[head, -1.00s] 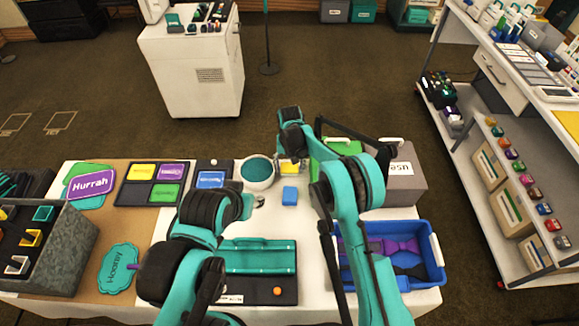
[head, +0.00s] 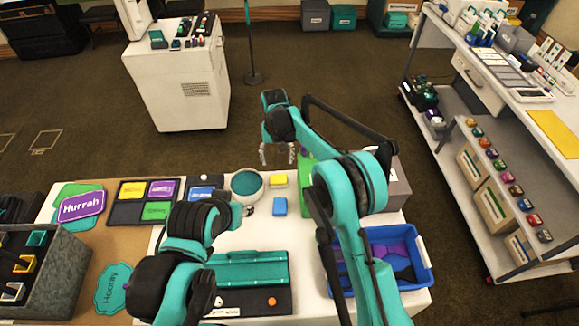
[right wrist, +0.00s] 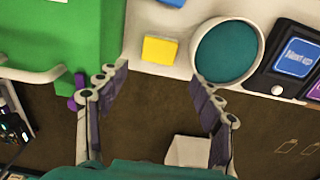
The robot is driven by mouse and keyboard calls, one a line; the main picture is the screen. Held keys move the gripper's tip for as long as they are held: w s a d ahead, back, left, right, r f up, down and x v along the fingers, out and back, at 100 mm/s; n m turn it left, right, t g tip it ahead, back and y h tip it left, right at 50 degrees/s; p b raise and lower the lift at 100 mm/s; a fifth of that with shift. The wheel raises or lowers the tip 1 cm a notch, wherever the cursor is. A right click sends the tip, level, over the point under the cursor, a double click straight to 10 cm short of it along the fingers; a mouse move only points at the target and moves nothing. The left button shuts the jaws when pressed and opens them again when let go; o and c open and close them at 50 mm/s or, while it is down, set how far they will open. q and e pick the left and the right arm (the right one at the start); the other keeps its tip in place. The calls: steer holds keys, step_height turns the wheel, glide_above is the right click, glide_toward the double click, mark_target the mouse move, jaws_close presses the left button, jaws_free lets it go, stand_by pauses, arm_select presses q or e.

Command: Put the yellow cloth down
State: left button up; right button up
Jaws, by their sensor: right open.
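The yellow cloth (head: 278,181), a small folded block, lies on the white table between a teal-topped round bowl (head: 246,183) and a green container. It also shows in the right wrist view (right wrist: 159,49), lying flat beyond the fingertips. My right gripper (head: 277,154) is open and empty, above and beyond the table's far edge, apart from the cloth. Its two spread fingers also show in the right wrist view (right wrist: 160,85). My left gripper (head: 249,210) is mostly hidden behind its own arm, left of a blue folded piece (head: 280,206); its jaws are unclear.
A green container (right wrist: 75,45) and a grey box (head: 398,190) stand right of the cloth. A blue bin (head: 424,270) holds purple and dark pieces. A teal tray (head: 250,268) lies in front. Open floor lies beyond the table.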

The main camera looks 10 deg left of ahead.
steer(key=s+d+r+m+t, duration=0.1)
steer(key=s+d+r+t, duration=0.1)
steer(key=s+d+r, duration=0.5)
steer(key=s+d+r+t, duration=0.1)
steer(key=s+d+r, duration=0.2)
steer(key=d+r, duration=0.8)
steer(key=s+d+f+t, duration=0.1)
steer(key=s+d+t, duration=0.1)
steer(key=s+d, duration=0.4)
steer(key=s+d+f+m+t, duration=0.1)
steer(key=s+d+t, duration=0.1)
steer(key=s+d, duration=0.5)
steer(key=s, duration=0.6)
steer(key=shift+f, duration=0.4)
